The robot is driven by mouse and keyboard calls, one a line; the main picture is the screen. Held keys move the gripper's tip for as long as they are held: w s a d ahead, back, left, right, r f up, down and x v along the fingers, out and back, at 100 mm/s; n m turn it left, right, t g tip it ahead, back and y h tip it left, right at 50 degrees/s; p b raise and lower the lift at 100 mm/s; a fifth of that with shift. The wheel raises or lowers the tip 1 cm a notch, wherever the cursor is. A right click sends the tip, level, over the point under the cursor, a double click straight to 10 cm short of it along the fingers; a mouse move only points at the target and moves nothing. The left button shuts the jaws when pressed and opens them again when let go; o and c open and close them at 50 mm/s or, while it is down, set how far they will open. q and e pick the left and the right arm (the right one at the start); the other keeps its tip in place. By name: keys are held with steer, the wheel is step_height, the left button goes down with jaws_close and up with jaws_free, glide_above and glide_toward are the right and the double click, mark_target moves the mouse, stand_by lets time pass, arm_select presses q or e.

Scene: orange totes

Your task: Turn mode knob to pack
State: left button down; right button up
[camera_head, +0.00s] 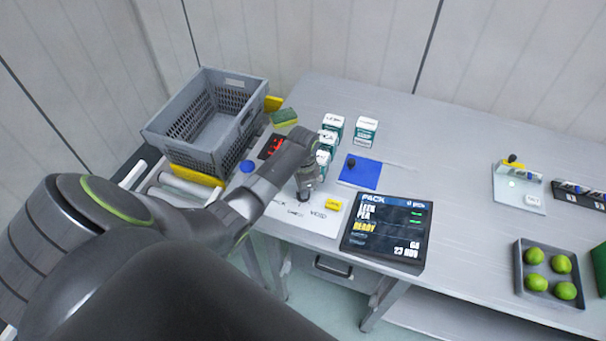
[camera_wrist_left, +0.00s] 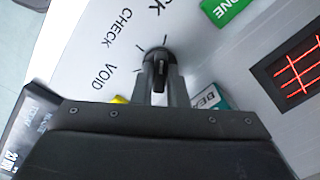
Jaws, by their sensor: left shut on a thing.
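The black mode knob (camera_wrist_left: 158,54) sits on a white panel (camera_head: 325,221) with printed labels and tick marks around it. In the left wrist view CHECK and VOID are readable, and another label ending in K is cut off at the top. My left gripper (camera_wrist_left: 158,78) points down at the panel and is shut on the knob, one finger on each side. In the head view the left gripper (camera_head: 304,194) hides the knob. A dark screen (camera_head: 385,228) beside the panel reads PACK and READY. The knob's exact pointing direction is hard to tell. My right gripper is not in view.
A grey crate (camera_head: 165,135) stands behind my left arm. White-and-green boxes (camera_head: 364,131) and a blue mat (camera_head: 360,172) lie behind the panel. A green button (camera_wrist_left: 226,8) and a red-lit display (camera_wrist_left: 302,70) are near the knob. A tray (camera_head: 520,270) of limes is far right.

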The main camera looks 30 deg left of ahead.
arm_select(q)
steer(key=shift+w+r+m, duration=0.1)
steer(key=shift+m, duration=0.5)
steer(key=c, duration=1.4)
jaws_free()
steer(key=shift+c, duration=0.2)
step_height(320, 180, up, 17)
steer(key=p, duration=0.2)
steer(key=shift+r+p, duration=0.15)
steer(key=shift+p, duration=0.25)
